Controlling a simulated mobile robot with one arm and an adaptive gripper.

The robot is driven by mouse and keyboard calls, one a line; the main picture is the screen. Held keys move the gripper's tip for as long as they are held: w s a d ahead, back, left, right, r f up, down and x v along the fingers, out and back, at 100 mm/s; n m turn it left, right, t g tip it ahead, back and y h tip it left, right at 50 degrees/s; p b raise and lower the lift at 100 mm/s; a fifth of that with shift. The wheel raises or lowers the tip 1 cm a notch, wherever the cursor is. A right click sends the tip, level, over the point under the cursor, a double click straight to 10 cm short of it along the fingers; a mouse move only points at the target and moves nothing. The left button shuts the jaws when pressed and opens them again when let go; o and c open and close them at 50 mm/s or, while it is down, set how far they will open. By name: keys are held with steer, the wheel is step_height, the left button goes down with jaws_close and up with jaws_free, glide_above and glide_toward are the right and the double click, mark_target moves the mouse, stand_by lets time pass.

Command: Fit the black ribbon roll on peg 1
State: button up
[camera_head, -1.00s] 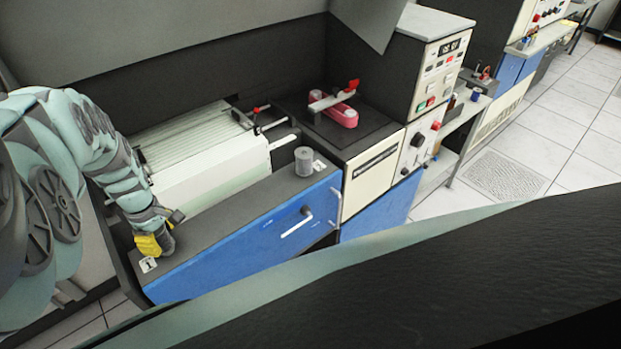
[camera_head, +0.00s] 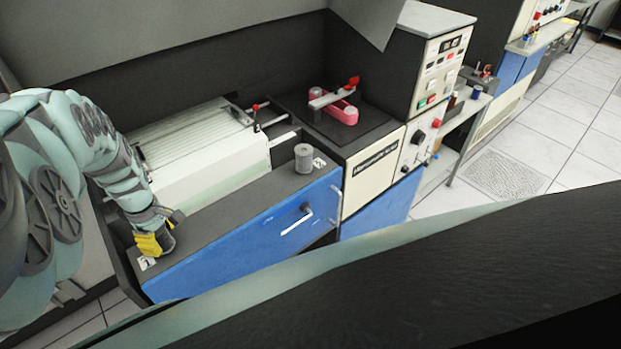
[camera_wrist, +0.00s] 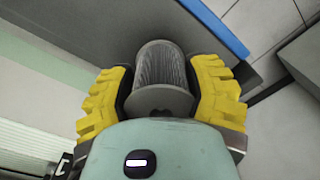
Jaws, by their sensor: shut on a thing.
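My gripper (camera_wrist: 162,90) has its yellow fingers shut on the ribbon roll (camera_wrist: 160,75), a ribbed cylinder that looks dark grey in the wrist view, with a paler round end. In the head view my gripper (camera_head: 154,241) is low over the left front end of the dark counter top, beside the label with a 1 (camera_head: 147,264). The roll is hidden there behind the fingers. Peg 1 does not show; whether the roll is around it or above it I cannot tell.
A second grey roll (camera_head: 303,158) stands upright on the counter (camera_head: 235,198) by the label with a 2 (camera_head: 319,163). A white ribbed machine bed (camera_head: 195,150) lies behind. The blue front (camera_head: 250,235) has a handle. The counter top between the labels is clear.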

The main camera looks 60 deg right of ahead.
steer(key=shift+f, duration=0.3)
steer(key=o, duration=1.4)
steer(key=shift+c, duration=0.2)
steer(key=shift+r, duration=0.1)
steer(key=shift+d+r, duration=0.15)
steer(key=shift+r, duration=2.85)
steer(key=shift+w+a+r, duration=0.1)
steer(key=shift+a+r, duration=0.1)
steer(key=shift+r, duration=0.45)
steer(key=shift+w+d+r, duration=0.1)
steer(key=shift+w+r, duration=0.05)
steer(key=shift+r, duration=0.65)
steer(key=shift+s+r, duration=0.2)
steer(key=shift+r, duration=1.3)
steer(key=shift+s, duration=0.1)
